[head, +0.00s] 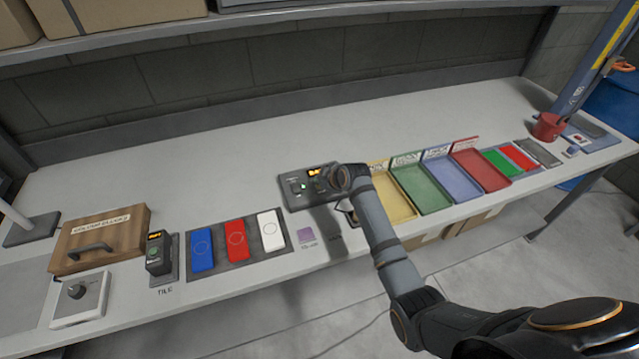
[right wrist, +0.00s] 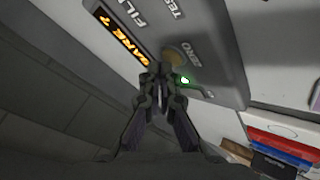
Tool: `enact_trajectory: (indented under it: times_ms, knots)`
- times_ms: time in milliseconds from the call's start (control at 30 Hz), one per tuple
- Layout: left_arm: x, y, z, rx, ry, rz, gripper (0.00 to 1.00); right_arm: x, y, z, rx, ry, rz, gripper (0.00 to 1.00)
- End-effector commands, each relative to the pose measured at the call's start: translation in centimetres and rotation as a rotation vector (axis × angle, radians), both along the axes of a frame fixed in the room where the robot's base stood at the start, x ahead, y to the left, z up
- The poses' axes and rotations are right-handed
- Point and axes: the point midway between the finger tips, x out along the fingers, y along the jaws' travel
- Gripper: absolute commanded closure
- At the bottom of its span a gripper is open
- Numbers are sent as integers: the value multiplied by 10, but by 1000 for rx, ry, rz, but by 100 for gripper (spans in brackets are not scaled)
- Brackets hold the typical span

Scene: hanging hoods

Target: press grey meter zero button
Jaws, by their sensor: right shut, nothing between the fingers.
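The grey meter (head: 296,201) lies on the bench in the head view, with a lit orange display and a green light. My right forearm and wrist cover its right part. In the right wrist view, the meter's face (right wrist: 215,65) fills the top, with an orange display (right wrist: 122,37) and a green light (right wrist: 185,80). A tan round button (right wrist: 176,56) sits beside the lettering ZERO. My right gripper (right wrist: 161,78) is shut and empty, its tips close to that button; I cannot tell whether they touch. My left gripper is not in view.
A black meter (head: 159,256) stands left, beside a mat with blue, red and white devices (head: 236,242). A wooden box (head: 99,238) is further left. Coloured trays (head: 422,190) stand right of the grey meter. The bench behind (head: 200,170) is clear.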

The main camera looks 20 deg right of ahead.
Motion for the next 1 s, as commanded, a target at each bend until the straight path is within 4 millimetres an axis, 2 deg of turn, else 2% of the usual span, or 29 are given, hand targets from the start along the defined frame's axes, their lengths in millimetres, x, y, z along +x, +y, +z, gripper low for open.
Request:
enact_trajectory:
  times_ms: [100, 467, 1000]
  knots:
    - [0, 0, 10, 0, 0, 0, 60, 0, 0, 9, 0, 0, 0, 100]
    - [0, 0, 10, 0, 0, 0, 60, 0, 0, 10, 0, -1, 0, 100]
    - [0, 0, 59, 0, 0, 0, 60, 0, 0, 60, 0, -1, 0, 100]
